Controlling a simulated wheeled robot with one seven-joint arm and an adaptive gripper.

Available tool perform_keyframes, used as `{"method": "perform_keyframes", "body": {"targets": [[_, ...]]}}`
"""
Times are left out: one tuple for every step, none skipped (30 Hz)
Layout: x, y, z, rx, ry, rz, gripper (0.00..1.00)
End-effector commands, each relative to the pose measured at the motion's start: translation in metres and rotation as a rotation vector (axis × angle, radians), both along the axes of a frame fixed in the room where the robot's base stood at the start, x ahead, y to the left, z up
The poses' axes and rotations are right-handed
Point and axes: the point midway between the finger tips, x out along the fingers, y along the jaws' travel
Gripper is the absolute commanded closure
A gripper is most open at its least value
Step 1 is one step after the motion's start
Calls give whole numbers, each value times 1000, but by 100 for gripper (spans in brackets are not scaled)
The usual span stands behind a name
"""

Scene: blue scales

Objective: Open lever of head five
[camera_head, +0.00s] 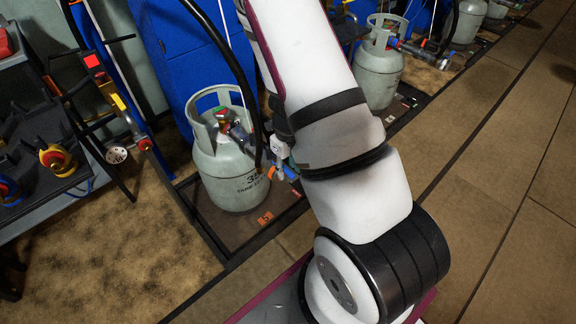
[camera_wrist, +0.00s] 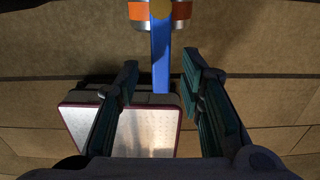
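In the wrist view, a blue lever (camera_wrist: 160,60) hangs down from an orange and silver fitting (camera_wrist: 181,11) at the top edge. My gripper (camera_wrist: 158,76) is open, with one dark finger on each side of the lever. A gap shows on both sides, so neither finger appears to touch it. In the head view, a filling head (camera_head: 238,133) sits on the nearest grey cylinder (camera_head: 228,172). Orange and blue parts (camera_head: 288,173) show at its right, beside my arm. My arm hides the gripper there. An orange tag (camera_head: 265,218) lies at the cylinder's foot; its mark is hard to read.
More grey cylinders (camera_head: 378,72) with heads stand farther back along the row, before blue scale cabinets (camera_head: 180,50). A black hose (camera_head: 225,45) hangs close to my arm. A dark cart (camera_head: 60,150) with fittings is at left. The brown floor (camera_head: 500,190) at right is clear.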

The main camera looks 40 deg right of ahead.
Motion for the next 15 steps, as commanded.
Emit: {"method": "perform_keyframes", "body": {"targets": [[0,0,1,0,0,0,65],[0,0,2,-1,0,1,65],[0,0,4,-1,-1,2,65],[1,0,6,-1,-1,3,65],[1,0,9,-1,-2,3,65],[1,0,13,-2,-2,3,65],[1,0,17,-3,-3,5,65],[1,0,22,-3,-3,4,65],[1,1,29,-3,-3,5,65],[1,1,35,-2,-4,4,65],[2,1,41,-3,-4,5,65],[2,1,49,-3,-6,5,65],[2,1,55,-3,-5,6,65],[2,1,61,-1,-5,5,65],[2,1,70,-2,-5,5,65]]}}
